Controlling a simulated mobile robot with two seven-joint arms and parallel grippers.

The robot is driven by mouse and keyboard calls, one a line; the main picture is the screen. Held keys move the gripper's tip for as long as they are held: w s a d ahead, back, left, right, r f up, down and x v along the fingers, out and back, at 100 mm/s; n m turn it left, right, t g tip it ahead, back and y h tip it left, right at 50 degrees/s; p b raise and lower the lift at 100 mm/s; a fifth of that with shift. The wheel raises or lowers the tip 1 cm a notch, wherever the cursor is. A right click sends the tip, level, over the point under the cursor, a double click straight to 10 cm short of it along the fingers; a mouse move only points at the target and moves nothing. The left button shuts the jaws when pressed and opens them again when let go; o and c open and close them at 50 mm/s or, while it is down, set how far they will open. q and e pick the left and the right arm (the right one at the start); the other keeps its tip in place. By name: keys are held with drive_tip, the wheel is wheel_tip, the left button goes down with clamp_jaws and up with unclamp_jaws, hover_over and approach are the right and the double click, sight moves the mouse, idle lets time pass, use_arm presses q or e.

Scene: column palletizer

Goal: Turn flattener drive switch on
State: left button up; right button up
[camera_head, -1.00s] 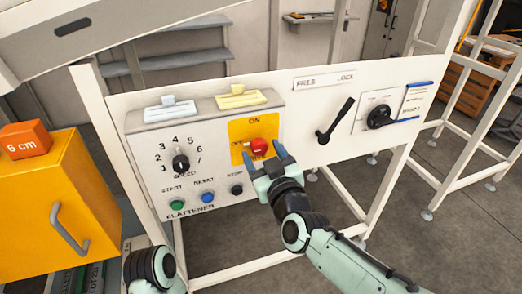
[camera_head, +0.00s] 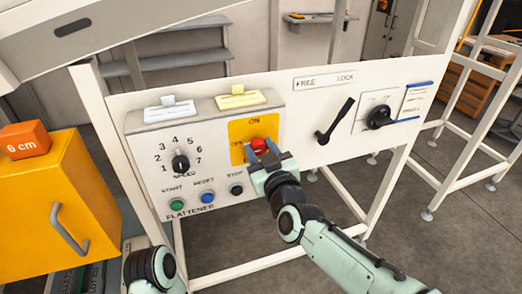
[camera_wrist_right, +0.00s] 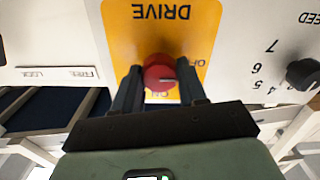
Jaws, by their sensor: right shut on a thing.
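The flattener drive switch is a red round knob (camera_head: 259,144) on a yellow plate (camera_head: 240,127) of the white control panel. My right gripper (camera_head: 262,152) is shut on the knob, one finger on each side. In the right wrist view, which looks upside down, the knob (camera_wrist_right: 159,73) sits between the two dark fingers (camera_wrist_right: 158,84). Its pale mark points sideways, toward the OFF side. My left gripper is out of view.
On the same panel are a speed dial (camera_head: 181,164), green (camera_head: 177,205), blue (camera_head: 207,197) and black (camera_head: 236,190) buttons. A black lever (camera_head: 335,120) and a black rotary handle (camera_head: 379,117) are to the right. A yellow cabinet (camera_head: 50,210) stands at left.

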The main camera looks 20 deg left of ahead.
drive_tip(key=m+b, duration=0.1)
drive_tip(key=m, duration=0.4)
drive_tip(key=m+b, duration=0.1)
drive_tip(key=m, duration=0.3)
drive_tip(key=shift+m, duration=0.3)
drive_tip(key=m+b, duration=0.1)
drive_tip(key=m, duration=0.4)
drive_tip(key=shift+m+b, duration=0.4)
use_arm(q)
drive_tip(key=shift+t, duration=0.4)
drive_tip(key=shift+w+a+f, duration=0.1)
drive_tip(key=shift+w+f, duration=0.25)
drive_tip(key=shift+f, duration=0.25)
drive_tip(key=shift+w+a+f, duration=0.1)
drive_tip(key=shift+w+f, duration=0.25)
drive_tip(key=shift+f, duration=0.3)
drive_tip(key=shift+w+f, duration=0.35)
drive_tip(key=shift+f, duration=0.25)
use_arm(e)
drive_tip(key=shift+m, duration=0.9)
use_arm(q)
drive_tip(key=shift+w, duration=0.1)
use_arm(e)
drive_tip(key=shift+m, duration=0.3)
drive_tip(key=o, duration=1.1)
drive_tip(key=shift+c, duration=0.2)
